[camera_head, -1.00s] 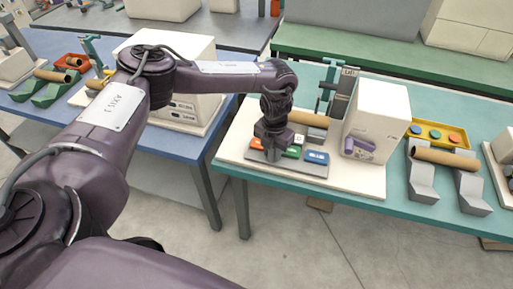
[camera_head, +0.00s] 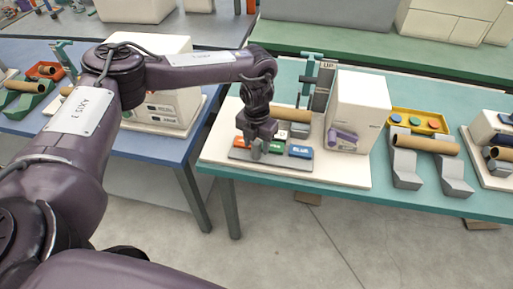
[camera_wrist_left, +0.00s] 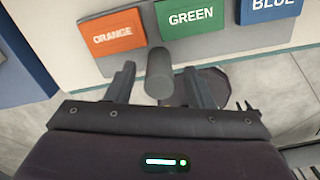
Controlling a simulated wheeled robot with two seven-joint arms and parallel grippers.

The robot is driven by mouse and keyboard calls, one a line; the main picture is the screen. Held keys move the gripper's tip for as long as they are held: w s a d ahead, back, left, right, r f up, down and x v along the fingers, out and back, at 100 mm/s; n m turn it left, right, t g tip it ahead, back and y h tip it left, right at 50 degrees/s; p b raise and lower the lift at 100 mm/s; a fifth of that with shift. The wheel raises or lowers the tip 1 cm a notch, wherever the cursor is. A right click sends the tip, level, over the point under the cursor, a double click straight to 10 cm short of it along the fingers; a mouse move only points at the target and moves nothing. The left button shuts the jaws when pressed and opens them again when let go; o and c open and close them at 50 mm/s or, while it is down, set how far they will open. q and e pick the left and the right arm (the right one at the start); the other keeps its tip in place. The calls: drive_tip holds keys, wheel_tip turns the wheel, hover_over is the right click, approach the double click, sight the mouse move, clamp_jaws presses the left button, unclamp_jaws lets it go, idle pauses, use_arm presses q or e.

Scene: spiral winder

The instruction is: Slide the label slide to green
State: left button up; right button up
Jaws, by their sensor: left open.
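The label slide is a grey panel (camera_wrist_left: 215,45) with orange (camera_wrist_left: 112,33), green (camera_wrist_left: 190,14) and blue (camera_wrist_left: 268,8) labels in a row. In the head view the green label (camera_head: 276,146) lies between orange at left and blue (camera_head: 299,151) at right. A grey cylindrical knob (camera_wrist_left: 159,73) stands between my left fingers in the wrist view, just below the gap between orange and green. My left gripper (camera_head: 256,152) is open over the panel's left part, its fingers either side of the knob, with gaps visible. The knob's base is hidden. My right gripper is out of view.
A cardboard tube (camera_head: 291,115) lies behind the panel. A white box (camera_head: 357,108) with a purple part stands to its right, and a teal lever (camera_head: 311,72) behind it. Another tube (camera_head: 426,145) rests on grey supports further right. The floor in front is clear.

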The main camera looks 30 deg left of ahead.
use_arm(q)
wheel_tip(320, 180, up, 5)
drive_tip(key=shift+r+b, duration=0.2)
drive_tip(key=shift+b, duration=0.3)
drive_tip(key=shift+s+f, duration=0.1)
